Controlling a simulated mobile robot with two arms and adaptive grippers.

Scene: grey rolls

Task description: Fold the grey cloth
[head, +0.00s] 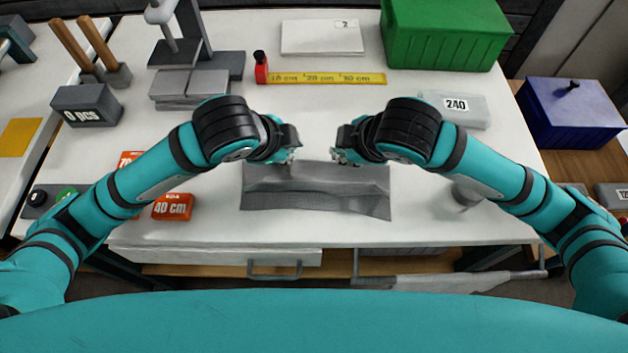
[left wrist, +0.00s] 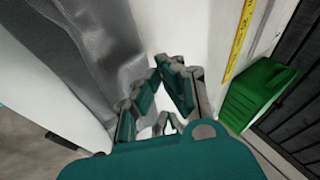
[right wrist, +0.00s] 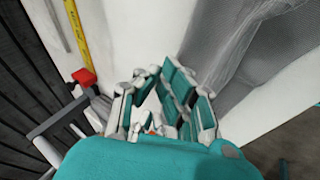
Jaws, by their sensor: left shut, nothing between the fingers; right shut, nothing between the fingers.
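The grey cloth (head: 315,192) lies on the white table in front of me as a wide, short strip with an uneven crease or edge line along its length. It also shows in the left wrist view (left wrist: 92,45) and in the right wrist view (right wrist: 250,55). My left gripper (head: 292,148) is shut and empty by the cloth's far edge, left of its middle. My right gripper (head: 342,150) is shut and empty by the same edge, right of its middle. Whether the fingertips touch the cloth I cannot tell.
Orange "40 cm" block (head: 172,207) stands left of the cloth. A yellow ruler strip (head: 330,78), a red bottle (head: 261,68) and a green crate (head: 445,35) are at the back. The table's front edge is just before the cloth.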

